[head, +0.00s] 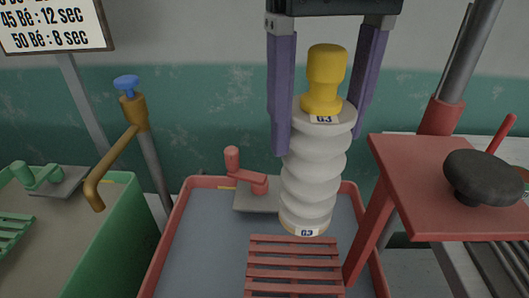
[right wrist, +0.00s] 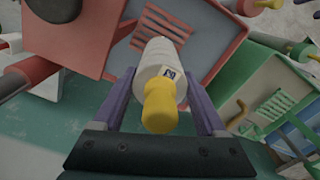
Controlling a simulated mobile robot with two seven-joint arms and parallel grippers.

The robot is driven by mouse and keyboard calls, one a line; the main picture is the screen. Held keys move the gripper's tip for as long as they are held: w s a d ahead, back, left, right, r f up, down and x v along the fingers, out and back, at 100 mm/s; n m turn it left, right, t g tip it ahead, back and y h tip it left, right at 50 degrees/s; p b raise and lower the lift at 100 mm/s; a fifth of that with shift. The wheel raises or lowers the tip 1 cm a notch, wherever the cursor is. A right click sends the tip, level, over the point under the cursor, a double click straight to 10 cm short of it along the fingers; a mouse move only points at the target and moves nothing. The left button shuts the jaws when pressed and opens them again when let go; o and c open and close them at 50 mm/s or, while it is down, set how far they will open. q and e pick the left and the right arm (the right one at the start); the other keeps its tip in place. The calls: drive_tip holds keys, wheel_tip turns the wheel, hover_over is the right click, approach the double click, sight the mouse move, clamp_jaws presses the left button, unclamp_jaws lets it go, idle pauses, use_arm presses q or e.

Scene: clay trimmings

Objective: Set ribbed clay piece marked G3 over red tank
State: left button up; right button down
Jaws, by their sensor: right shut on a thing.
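The ribbed clay piece (head: 313,175) is off-white and upright, with a yellow knob (head: 324,75) on top and small labels that seem to read G3. My right gripper (head: 318,140) is shut on it, purple fingers on either side of its upper part. The red tank (head: 171,232) has a red rim and grey inside. The piece hangs in the air, its lower end showing against the tank's inside, above the red slatted rack. In the right wrist view the piece (right wrist: 155,58) points toward the tank (right wrist: 110,62), between the fingers (right wrist: 160,80). My left gripper is out of view.
The red slatted rack (head: 295,265) lies in the tank. A red stand (head: 425,165) with a dark round knob (head: 482,175) rises close on the right. A green tank (head: 110,240) and a brass tap (head: 118,160) are on the left.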

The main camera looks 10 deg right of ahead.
wheel_tip(320, 180, down, 14)
idle(0.4)
drive_tip(key=shift+f, duration=0.15)
unclamp_jaws()
drive_tip(key=shift+f, duration=0.1)
wheel_tip(320, 180, up, 12)
drive_tip(key=shift+r, duration=0.15)
idle(0.3)
